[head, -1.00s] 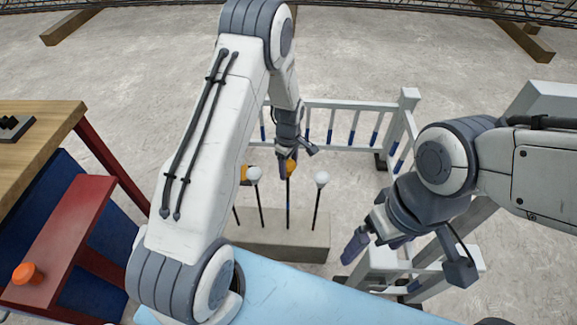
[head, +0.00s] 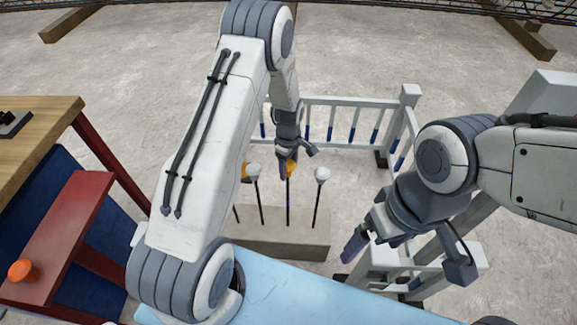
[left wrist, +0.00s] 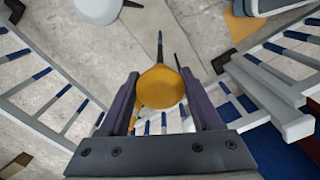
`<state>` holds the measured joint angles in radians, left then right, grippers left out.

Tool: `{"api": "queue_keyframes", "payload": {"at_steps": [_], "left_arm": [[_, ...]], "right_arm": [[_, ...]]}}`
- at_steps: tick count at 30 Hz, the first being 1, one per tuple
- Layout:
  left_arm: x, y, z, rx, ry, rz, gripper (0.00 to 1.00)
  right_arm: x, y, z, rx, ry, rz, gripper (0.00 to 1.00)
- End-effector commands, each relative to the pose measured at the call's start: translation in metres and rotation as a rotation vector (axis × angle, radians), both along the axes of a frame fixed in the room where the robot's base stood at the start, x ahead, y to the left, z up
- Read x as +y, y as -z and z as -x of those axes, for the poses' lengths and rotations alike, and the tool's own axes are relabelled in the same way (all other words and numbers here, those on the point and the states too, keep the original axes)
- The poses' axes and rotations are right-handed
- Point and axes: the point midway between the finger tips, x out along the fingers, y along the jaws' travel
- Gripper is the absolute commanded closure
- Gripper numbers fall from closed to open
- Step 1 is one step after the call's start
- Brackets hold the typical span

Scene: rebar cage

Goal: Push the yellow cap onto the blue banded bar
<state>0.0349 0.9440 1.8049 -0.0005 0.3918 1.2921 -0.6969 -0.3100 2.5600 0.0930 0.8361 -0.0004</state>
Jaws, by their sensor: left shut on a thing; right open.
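The yellow cap (head: 291,169) is between the fingers of my left gripper (head: 287,163), at the top of the middle bar (head: 288,205), which has a blue band below the cap. The left wrist view shows the cap (left wrist: 160,87) round and from above, between both fingers (left wrist: 160,100), with a dark bar running out beyond it. The cap hides the bar's tip, so I cannot tell how far it is on. My right gripper (head: 362,240) is open and empty, to the right of the bars.
White-capped bars (head: 254,172) (head: 322,174) stand on either side in a concrete block (head: 310,240). Another yellow cap (head: 245,172) shows behind the left one. A white railing (head: 345,105) stands behind. An orange cap (head: 22,270) sits on a red shelf (head: 60,235) at left.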

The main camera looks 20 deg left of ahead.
Motion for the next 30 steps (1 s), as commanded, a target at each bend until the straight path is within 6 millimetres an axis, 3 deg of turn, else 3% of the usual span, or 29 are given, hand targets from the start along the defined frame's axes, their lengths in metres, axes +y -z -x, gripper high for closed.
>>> {"api": "queue_keyframes", "payload": {"at_steps": [30], "left_arm": [[0.0,0.026,0.0,-0.001,0.0,0.0,0.87]], "right_arm": [[0.0,0.017,0.0,0.0,0.0,0.0,0.03]]}}
